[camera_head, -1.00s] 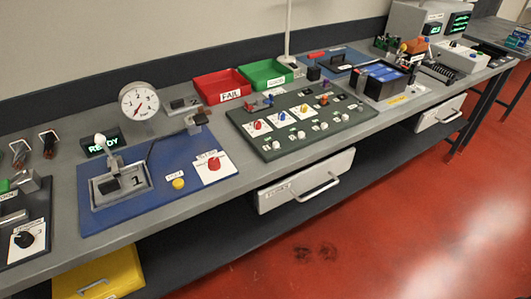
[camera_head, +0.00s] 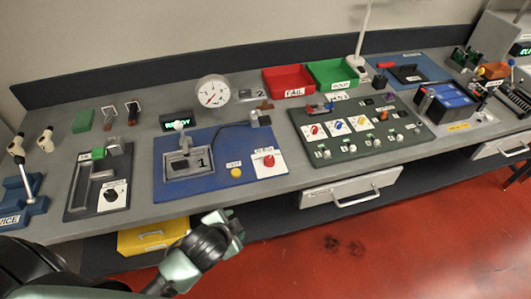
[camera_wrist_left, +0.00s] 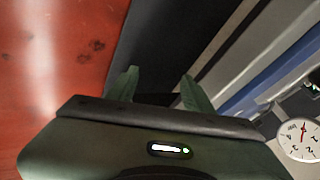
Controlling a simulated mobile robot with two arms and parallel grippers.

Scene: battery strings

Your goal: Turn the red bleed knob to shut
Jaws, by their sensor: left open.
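The red bleed knob (camera_head: 268,160) sits on a white labelled plate (camera_head: 270,170) at the right end of the blue panel (camera_head: 212,184). A round white gauge (camera_head: 213,91) with a red needle stands behind the panel and also shows at the right edge of the left wrist view (camera_wrist_left: 301,140). My left gripper (camera_head: 238,222) is in front of the bench edge, below and left of the knob, and touches nothing that I can see. In the left wrist view its two fingers (camera_wrist_left: 158,92) are apart and empty. My right gripper is out of view.
A yellow button (camera_head: 236,172) is left of the knob. A green board with coloured knobs (camera_head: 357,150) lies to the right. Red (camera_head: 288,81) and green (camera_head: 333,73) bins stand behind. A yellow drawer (camera_head: 146,239) and a pale drawer (camera_head: 350,189) are under the bench top.

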